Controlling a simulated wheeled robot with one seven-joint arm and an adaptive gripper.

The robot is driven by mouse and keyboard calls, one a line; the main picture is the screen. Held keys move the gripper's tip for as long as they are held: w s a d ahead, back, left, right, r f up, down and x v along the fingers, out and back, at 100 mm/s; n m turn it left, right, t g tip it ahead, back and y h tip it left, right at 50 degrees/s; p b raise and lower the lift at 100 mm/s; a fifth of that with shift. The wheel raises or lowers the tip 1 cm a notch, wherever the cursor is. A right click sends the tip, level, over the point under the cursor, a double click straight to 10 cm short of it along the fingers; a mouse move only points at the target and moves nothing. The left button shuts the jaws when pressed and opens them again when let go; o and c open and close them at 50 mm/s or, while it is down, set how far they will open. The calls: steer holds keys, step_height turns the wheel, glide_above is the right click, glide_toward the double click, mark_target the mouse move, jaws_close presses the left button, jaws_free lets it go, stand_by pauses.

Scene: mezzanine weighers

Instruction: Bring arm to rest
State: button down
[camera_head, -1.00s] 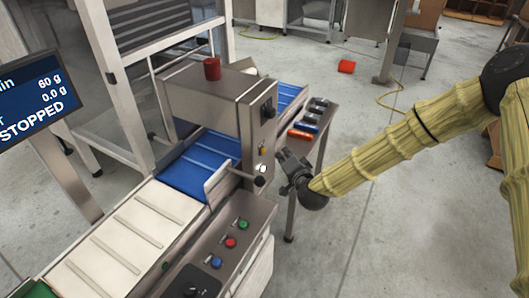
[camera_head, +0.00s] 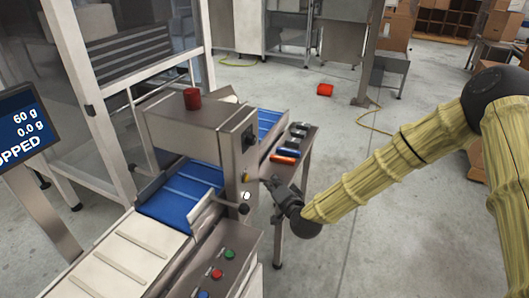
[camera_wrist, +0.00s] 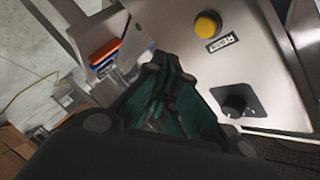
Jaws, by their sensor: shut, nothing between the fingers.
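My gripper (camera_head: 277,192) is at the end of my arm in its yellow ribbed sleeve. It is shut and empty. In the head view it hangs in front of the right face of the steel weigher housing (camera_head: 190,130), close to its yellow button. In the wrist view the gripper's fingers (camera_wrist: 165,95) point at a steel panel with a yellow button (camera_wrist: 207,24) and a black knob (camera_wrist: 236,104). The head view does not clearly show whether the fingertips touch the panel; a gap seems to show.
A conveyor with blue belt (camera_head: 180,195) and white slatted belt (camera_head: 125,255) runs past a control box with green, red and blue buttons (camera_head: 217,273). A small side table (camera_head: 300,155) holds orange, blue and dark items. Floor at right is open.

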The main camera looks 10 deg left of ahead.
steer(key=s+d+f+n+g+h, duration=0.1)
steer(key=s+d+f+g+h, duration=0.15)
steer(key=s+d+f, duration=0.65)
steer(key=s+d+f+n+g+h, duration=0.1)
steer(key=s+d+f+g, duration=0.4)
steer(key=s+f, duration=0.65)
steer(key=s+d+f+n+g+h, duration=0.1)
steer(key=s+d+f+g+h, duration=0.1)
steer(key=s+d, duration=0.9)
steer(key=s+d+f+n+g+h, duration=0.1)
steer(key=s+d+f+g+h, duration=0.2)
steer(key=s+d, duration=0.8)
steer(key=s+f, duration=0.2)
steer(key=s, duration=0.1)
steer(key=shift+d, duration=0.1)
